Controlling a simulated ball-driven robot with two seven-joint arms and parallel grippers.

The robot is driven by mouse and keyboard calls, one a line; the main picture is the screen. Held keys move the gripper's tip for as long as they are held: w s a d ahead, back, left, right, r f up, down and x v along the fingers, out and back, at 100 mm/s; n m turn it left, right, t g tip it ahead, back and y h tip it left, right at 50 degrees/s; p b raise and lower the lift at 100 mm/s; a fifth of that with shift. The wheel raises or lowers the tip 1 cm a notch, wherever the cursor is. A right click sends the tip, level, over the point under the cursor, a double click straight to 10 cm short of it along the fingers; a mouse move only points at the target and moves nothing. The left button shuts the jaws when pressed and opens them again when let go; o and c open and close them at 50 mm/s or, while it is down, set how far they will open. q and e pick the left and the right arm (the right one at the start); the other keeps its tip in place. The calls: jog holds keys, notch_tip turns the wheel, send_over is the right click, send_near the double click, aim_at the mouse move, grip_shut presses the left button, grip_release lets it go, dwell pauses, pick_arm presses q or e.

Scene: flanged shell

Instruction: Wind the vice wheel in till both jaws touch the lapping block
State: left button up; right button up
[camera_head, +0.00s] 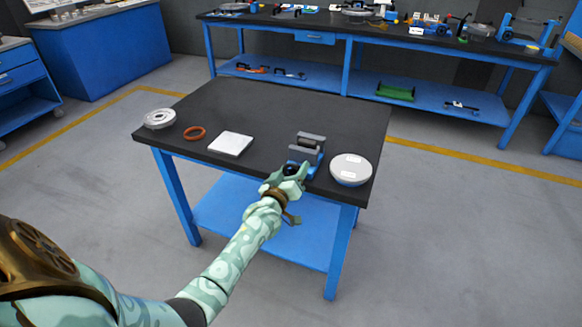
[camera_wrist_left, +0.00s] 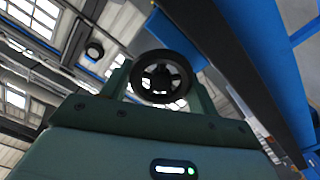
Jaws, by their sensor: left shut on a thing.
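The vice (camera_head: 305,152) stands near the front edge of the dark table, with two grey jaws and a blue base. A gap shows between the jaws; I cannot make out a lapping block in it. The vice wheel (camera_head: 291,169) is small and dark, on the vice's near side. My left gripper (camera_head: 287,177) is shut on the wheel from the front. In the left wrist view the black spoked wheel (camera_wrist_left: 137,76) sits between the two fingers. My fingers partly cover the wheel in the head view. My right gripper is in neither view.
A round white-topped thing (camera_head: 350,168) stands close to the right of the vice. A white square plate (camera_head: 231,143), an orange ring (camera_head: 195,133) and a grey flanged part (camera_head: 159,118) lie to the left. The table's (camera_head: 255,100) back half is clear.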

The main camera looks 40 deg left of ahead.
pick_arm(q)
jog(key=shift+a+n+p, duration=0.1)
jog(key=shift+n+p, duration=0.3)
jog(key=shift+n, duration=0.7)
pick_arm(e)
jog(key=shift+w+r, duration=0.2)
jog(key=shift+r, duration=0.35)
pick_arm(q)
jog(key=o, duration=0.9)
jog(key=shift+s+p, duration=0.3)
jog(key=shift+s, duration=0.05)
jog(key=shift+p+v, duration=2.35)
jog(key=shift+v, duration=5.5)
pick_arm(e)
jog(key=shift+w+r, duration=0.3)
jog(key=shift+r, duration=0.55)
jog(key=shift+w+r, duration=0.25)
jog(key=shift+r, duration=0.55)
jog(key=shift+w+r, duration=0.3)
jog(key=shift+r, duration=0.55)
